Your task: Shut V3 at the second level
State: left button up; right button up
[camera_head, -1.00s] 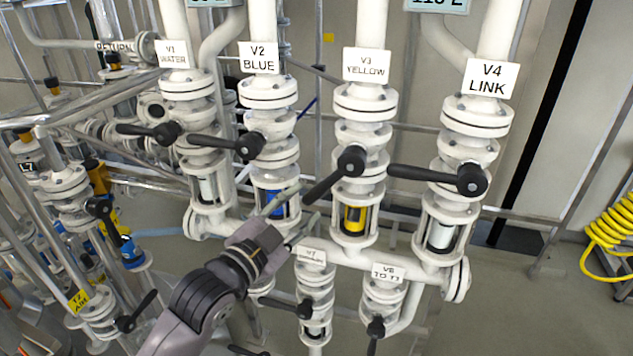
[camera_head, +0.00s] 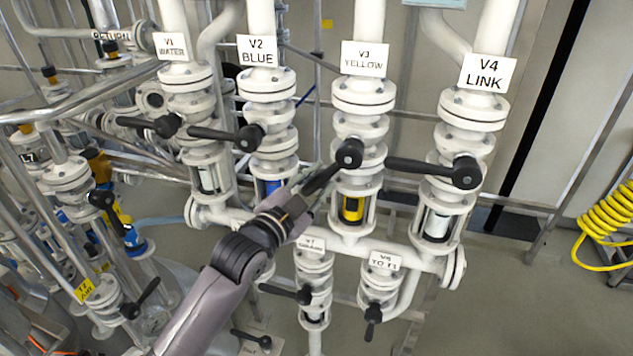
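The V3 valve, labelled V3 YELLOW (camera_head: 365,58), is the third white valve in the upper row. Its black lever (camera_head: 328,173) slants down and left from the round hub (camera_head: 348,153). A yellow float shows in the sight glass (camera_head: 353,208) below it. My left gripper (camera_head: 314,190) comes up from below left and is at the lever's free end. Its fingers look open, one on each side of the lever end; contact cannot be told. The fingers partly hide the lever's tip. My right gripper is not in view.
V2's lever (camera_head: 226,136) is up and left of my gripper, and V4's lever (camera_head: 432,171) is to the right. The drain valve V7 (camera_head: 311,262) and V6 (camera_head: 381,280) hang below. A yellow coiled hose (camera_head: 607,225) is at far right.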

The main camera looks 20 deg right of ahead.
pick_arm(q)
grip_shut()
dwell(0.5)
jog(key=shift+w+a, duration=0.1)
jog(key=shift+w, duration=0.05)
